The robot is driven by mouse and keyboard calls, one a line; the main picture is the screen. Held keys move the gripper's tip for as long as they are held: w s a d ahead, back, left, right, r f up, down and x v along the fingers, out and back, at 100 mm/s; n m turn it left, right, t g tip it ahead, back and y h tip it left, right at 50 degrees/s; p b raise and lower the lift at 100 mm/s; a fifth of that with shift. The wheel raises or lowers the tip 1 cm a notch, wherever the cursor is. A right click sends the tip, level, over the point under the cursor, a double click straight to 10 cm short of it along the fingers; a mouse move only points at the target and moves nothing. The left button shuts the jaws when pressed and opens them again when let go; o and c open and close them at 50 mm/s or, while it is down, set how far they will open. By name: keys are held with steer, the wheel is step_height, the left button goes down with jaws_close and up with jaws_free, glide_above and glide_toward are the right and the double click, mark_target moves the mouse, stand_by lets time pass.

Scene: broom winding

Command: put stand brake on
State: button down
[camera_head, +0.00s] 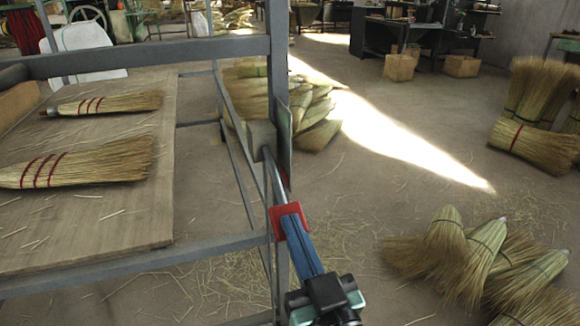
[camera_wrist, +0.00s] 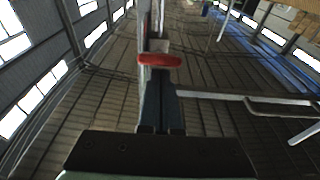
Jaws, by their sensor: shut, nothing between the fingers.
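The stand is a grey metal frame (camera_head: 281,85) on the left in the head view. A grey lever (camera_head: 277,180) slants down from a block on its right-hand post, with a red piece (camera_head: 279,212) at its lower end; I take this to be the brake. The red piece also shows in the wrist view (camera_wrist: 160,61), lying crosswise just ahead of my fingers. My gripper (camera_head: 295,226) is shut and empty, its blue fingers reaching up to the red piece. The fingertips (camera_wrist: 161,92) overlap it in the picture; I cannot tell whether they touch.
Two brooms (camera_head: 110,103) (camera_head: 85,165) lie on the stand's wooden board (camera_head: 150,215). Broom bundles lie on the floor at lower right (camera_head: 470,255), far right (camera_head: 535,145) and behind the post (camera_head: 315,110). Straw-strewn floor (camera_head: 390,195) between them is free.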

steer(key=shift+w+f+t+b, duration=0.1)
steer(key=shift+f+t+b, duration=0.25)
steer(key=shift+b, duration=0.55)
steer(key=shift+a, duration=0.1)
